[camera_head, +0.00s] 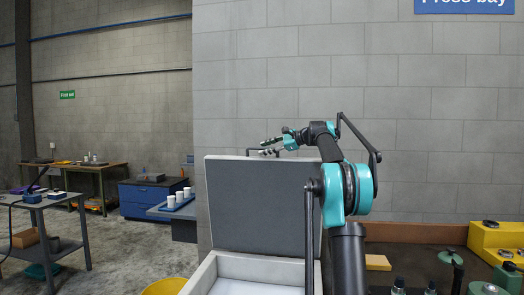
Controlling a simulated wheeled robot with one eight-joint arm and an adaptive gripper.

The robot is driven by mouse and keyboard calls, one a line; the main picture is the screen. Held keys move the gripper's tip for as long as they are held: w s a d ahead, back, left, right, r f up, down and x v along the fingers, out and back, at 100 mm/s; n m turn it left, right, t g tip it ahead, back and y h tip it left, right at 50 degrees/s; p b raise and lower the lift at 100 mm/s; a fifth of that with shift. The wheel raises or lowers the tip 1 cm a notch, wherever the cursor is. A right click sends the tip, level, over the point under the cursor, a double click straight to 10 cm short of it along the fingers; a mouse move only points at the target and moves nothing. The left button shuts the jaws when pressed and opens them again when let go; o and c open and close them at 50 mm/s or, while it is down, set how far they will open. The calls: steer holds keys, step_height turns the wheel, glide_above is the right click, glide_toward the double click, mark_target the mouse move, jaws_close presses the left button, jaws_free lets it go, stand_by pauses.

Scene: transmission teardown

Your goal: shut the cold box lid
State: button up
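The cold box (255,269) is a pale box at the lower middle, cut off by the bottom edge of the view. Its lid (262,205) stands up open, with a grey inner face towards me and a pale rim. A thin dark bar, perhaps a handle, shows at the lid's top edge. My gripper (268,147) is just above that edge in the picture, pointing left. Its two dark fingers look spread apart, with nothing seen between them. I cannot tell whether it touches the lid or is behind it. My arm covers the lid's right edge.
At right, a bench holds a yellow block (494,240) and several green and dark parts. At left are a grey table (50,203), a blue cabinet (147,196) and a blue tray (172,208) with white cylinders. A yellow round container (165,287) is beside the box. A block wall stands behind.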

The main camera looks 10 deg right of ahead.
steer(key=shift+x, duration=1.15)
jaws_close()
